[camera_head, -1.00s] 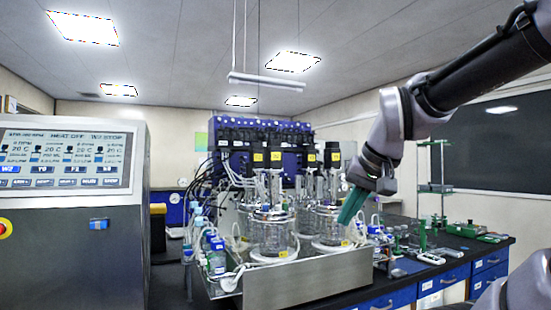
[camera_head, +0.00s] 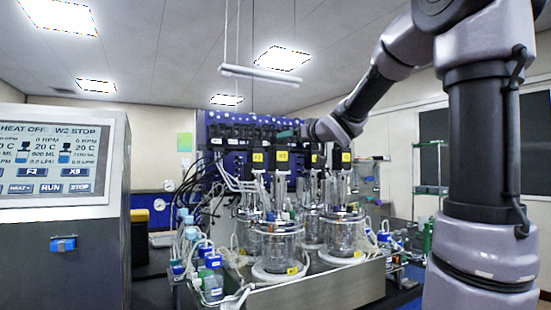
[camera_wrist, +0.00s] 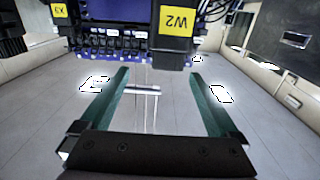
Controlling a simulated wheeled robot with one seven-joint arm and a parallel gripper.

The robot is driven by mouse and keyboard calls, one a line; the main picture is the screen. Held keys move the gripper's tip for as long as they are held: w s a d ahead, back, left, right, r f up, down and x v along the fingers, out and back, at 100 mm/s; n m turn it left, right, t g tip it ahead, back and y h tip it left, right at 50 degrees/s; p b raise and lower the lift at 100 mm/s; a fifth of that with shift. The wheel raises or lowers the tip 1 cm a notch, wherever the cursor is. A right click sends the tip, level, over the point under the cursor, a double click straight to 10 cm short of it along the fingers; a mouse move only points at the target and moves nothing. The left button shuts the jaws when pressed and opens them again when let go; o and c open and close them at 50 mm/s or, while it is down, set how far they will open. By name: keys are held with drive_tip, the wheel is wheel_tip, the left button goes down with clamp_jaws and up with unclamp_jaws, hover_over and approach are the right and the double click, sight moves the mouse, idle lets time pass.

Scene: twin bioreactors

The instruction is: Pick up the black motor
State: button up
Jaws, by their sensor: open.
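Several black motors with yellow labels stand on top of the glass vessels. In the head view these include a front-left motor (camera_head: 282,168) and a right motor (camera_head: 346,168). My gripper (camera_head: 284,133) is level with or just above the motor tops, its green fingers pointing left. In the wrist view, which is upside down, my gripper (camera_wrist: 158,74) is open and empty. A black motor labelled W2 (camera_wrist: 165,45) shows at the top, between the finger lines but nearer the right finger. Another black motor (camera_wrist: 62,12) is at the upper left. No finger visibly touches a motor.
Glass vessels (camera_head: 277,240) with tubes stand in a metal tray (camera_head: 330,288). A blue panel with black units (camera_head: 225,128) is behind the motors. A control console (camera_head: 65,200) stands at left. A lamp bar (camera_head: 260,75) hangs above.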

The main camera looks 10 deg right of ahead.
sight(274, 139)
drive_tip(key=x, duration=0.6)
drive_tip(key=shift+a+r, duration=0.15)
drive_tip(key=shift+a, duration=0.1)
drive_tip(key=shift+a+x, duration=0.2)
drive_tip(key=shift+x, duration=1.15)
drive_tip(key=shift+a+x, duration=0.2)
drive_tip(key=shift+x, duration=1.1)
drive_tip(key=shift+s, duration=0.15)
clamp_jaws()
drive_tip(key=shift+r, duration=0.15)
